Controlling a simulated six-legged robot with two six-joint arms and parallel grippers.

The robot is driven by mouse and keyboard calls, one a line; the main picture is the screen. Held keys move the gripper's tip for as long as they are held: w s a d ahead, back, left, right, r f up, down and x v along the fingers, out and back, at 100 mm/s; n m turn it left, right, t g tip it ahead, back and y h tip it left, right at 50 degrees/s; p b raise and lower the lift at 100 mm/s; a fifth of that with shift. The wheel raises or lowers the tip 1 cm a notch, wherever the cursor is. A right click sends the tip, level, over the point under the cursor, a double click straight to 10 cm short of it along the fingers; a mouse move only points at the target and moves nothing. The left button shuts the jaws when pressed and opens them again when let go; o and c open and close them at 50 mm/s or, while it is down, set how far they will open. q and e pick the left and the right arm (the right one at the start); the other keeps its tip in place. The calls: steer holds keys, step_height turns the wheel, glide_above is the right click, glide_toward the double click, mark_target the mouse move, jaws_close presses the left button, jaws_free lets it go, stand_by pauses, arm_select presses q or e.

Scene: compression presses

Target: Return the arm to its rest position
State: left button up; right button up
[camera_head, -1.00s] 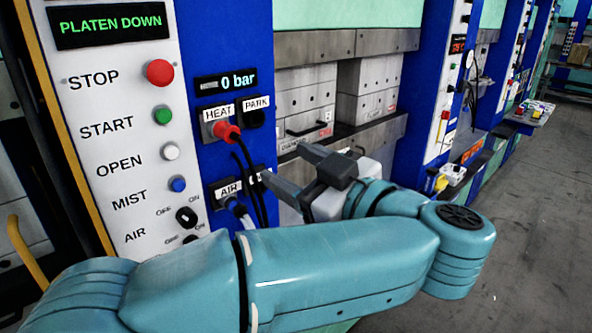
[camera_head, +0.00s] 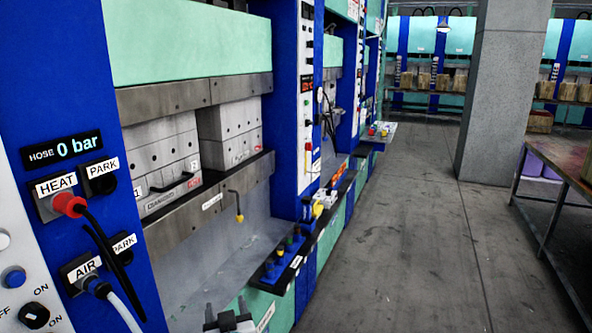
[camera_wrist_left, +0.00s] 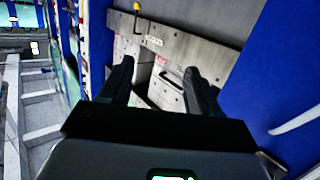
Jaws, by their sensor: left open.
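My right gripper is in neither view.
The blue press post (camera_head: 75,120) carries a red HEAT plug (camera_head: 68,203) and an AIR plug (camera_head: 95,286) with hoses. A tool shelf (camera_head: 285,262) juts out right of the gripper. Grey floor (camera_head: 400,230) lies open to the right, with a pillar (camera_head: 505,90) and a table (camera_head: 560,165).

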arm_select(q)
steer(key=s+d+f+m+g+h, duration=0.1)
steer(key=s+f+g+h, duration=0.15)
steer(key=s+f, duration=0.4)
steer(key=s+f+m+g+h, duration=0.1)
steer(key=s+f+g+h, duration=0.15)
steer(key=f, duration=0.75)
steer(key=s+d+f+g+h, duration=0.1)
steer(key=s+f+g, duration=0.2)
steer(key=s+f, duration=0.45)
steer(key=s+f+g+h, duration=0.1)
steer(key=s+f+g, duration=0.2)
steer(key=s, duration=0.5)
steer(key=s+d+f+g+h, duration=0.1)
steer(key=s+f+g, duration=0.3)
steer(key=s, duration=0.4)
steer(key=shift+d+f+h, duration=0.2)
steer(key=shift+f+h, duration=0.15)
steer(key=shift+h, duration=0.15)
steer(key=shift+s, duration=0.15)
steer(key=shift+c, duration=0.3)
steer(key=c, duration=0.3)
